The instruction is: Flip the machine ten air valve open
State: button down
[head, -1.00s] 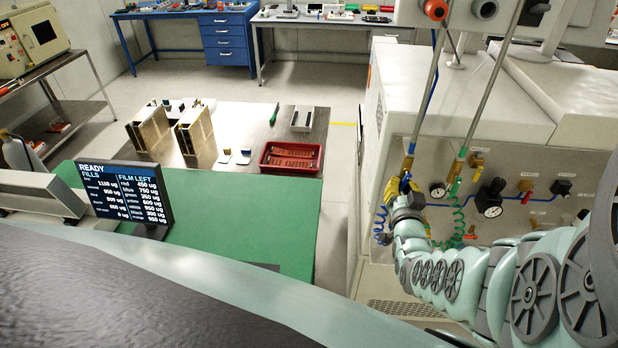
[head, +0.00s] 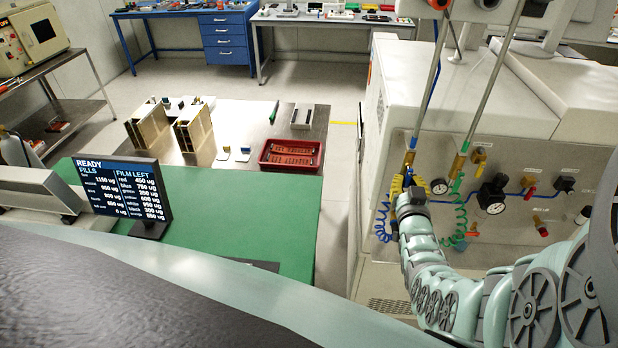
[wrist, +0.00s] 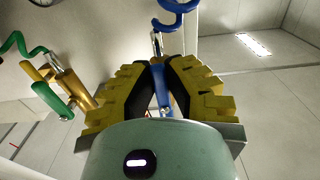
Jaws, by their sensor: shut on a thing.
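The air valve with the blue tube and blue coil shows in the head view as a small brass fitting (head: 409,158) on the grey panel of the white machine (head: 470,85). My gripper (head: 408,184) is right below this fitting and covers most of it. In the wrist view the yellow, black-padded fingers of my gripper (wrist: 161,85) are closed around a blue lever-like piece (wrist: 159,82), with a blue coil (wrist: 176,12) beyond it. The lever's exact angle is hard to tell. No machine number is legible.
A green-topped table (head: 240,225) stands to the left. Floor between table and machine is clear.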

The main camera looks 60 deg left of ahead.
jog(key=shift+f, duration=0.1)
jog(key=c, duration=1)
grip_release()
jog(key=shift+s+d, duration=0.1)
jog(key=shift+v, duration=5.9)
jog(key=shift+r, duration=0.2)
